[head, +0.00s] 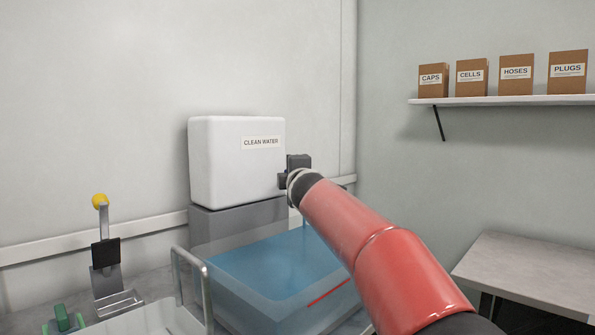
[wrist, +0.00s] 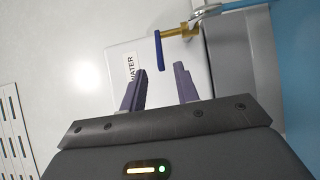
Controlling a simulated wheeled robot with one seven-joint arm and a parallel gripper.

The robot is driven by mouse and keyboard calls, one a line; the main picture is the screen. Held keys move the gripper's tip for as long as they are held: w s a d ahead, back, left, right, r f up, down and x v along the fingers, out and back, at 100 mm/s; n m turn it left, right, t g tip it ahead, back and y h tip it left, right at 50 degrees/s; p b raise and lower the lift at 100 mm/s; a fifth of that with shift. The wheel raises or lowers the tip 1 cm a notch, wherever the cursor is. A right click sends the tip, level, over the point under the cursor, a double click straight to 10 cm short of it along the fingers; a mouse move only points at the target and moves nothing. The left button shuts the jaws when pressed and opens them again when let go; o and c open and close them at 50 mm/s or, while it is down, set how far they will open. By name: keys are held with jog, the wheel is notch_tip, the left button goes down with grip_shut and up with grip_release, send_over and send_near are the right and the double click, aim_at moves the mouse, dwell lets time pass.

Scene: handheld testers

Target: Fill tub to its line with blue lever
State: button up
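The blue lever (wrist: 159,50) shows in the wrist view on a brass tap (wrist: 185,32) at the white clean water tank (head: 235,160). My gripper (wrist: 161,72) is open and empty. The lever's near end lies between its fingertips in the picture; I cannot tell whether they touch. In the head view my gripper (head: 297,170) is at the tank's right side, and the lever and tap are hidden. The clear tub (head: 255,306) below holds blue water (head: 270,262). A red line (head: 328,292) marks its wall; the water level against it is hard to judge.
The tank stands on a grey block (head: 235,222). A yellow-knobbed lever (head: 100,201) and a green part (head: 62,318) stand at left. A metal rail (head: 205,290) stands by the tub. A grey table (head: 530,270) and a shelf of boxes (head: 505,100) are at right.

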jog(key=w, duration=0.1)
jog(key=w+p, duration=0.1)
jog(key=w, duration=0.1)
jog(key=w+p, duration=0.1)
jog(key=w, duration=0.1)
jog(key=shift+w+a+r, duration=0.1)
jog(key=shift+w+a, duration=0.1)
jog(key=shift+a, duration=0.2)
jog(key=shift+w+a+p, duration=0.15)
jog(key=shift+w+p, duration=0.3)
jog(key=shift+w, duration=0.25)
grip_shut()
